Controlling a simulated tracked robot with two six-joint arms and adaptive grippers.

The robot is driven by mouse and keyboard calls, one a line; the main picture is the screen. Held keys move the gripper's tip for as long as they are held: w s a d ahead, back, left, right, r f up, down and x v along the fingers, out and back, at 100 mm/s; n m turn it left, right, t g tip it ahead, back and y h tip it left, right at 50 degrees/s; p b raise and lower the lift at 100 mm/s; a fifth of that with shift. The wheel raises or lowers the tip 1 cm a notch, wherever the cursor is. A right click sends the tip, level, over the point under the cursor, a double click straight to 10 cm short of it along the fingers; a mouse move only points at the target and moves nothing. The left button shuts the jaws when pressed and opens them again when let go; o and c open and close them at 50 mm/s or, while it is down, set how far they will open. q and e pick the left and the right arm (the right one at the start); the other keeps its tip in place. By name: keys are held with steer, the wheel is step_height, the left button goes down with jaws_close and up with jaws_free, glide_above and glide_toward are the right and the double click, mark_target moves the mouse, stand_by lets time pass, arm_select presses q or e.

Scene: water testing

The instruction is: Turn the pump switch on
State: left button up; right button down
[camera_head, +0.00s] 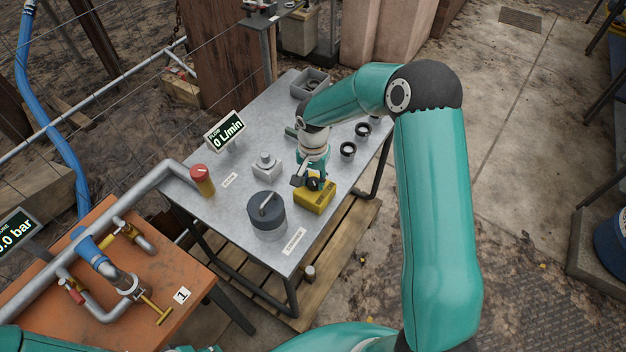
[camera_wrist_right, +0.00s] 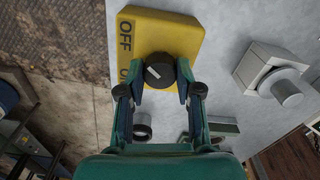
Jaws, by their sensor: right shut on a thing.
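The pump switch is a yellow box (camera_head: 314,200) with a black round knob on the metal table. In the right wrist view the yellow box (camera_wrist_right: 172,32) shows the word OFF and part of another label. The black knob (camera_wrist_right: 159,70) has a white pointer mark. My right gripper (camera_wrist_right: 158,88) has its fingers on both sides of the knob and is shut on it. In the head view the right gripper (camera_head: 313,180) comes down on the box from behind, and hides part of the knob. My left gripper does not show.
The metal table (camera_head: 228,198) also bears a dark grey canister (camera_head: 267,217), a grey square-based fitting (camera_head: 266,165), a red-topped yellow cylinder (camera_head: 202,180), several black-rimmed cups (camera_head: 347,150) and a grey tray (camera_head: 309,84). A flow display (camera_head: 226,131) reads 0 L/min. An orange pipe bench (camera_head: 190,268) stands at left.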

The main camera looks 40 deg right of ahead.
steer(key=n+b, duration=0.2)
steer(key=n, duration=0.1)
steer(key=n+b, duration=0.1)
steer(key=n, duration=0.3)
steer(key=shift+w+n+b, duration=0.1)
steer(key=shift+n+b, duration=0.2)
steer(key=n, duration=0.4)
steer(key=shift+n+b, duration=0.3)
steer(key=shift+b, duration=0.05)
steer(key=n, duration=0.4)
steer(key=shift+r+n, duration=0.1)
steer(key=shift+n, duration=0.2)
steer(key=c, duration=0.8)
jaws_free()
steer(key=shift+o, duration=0.2)
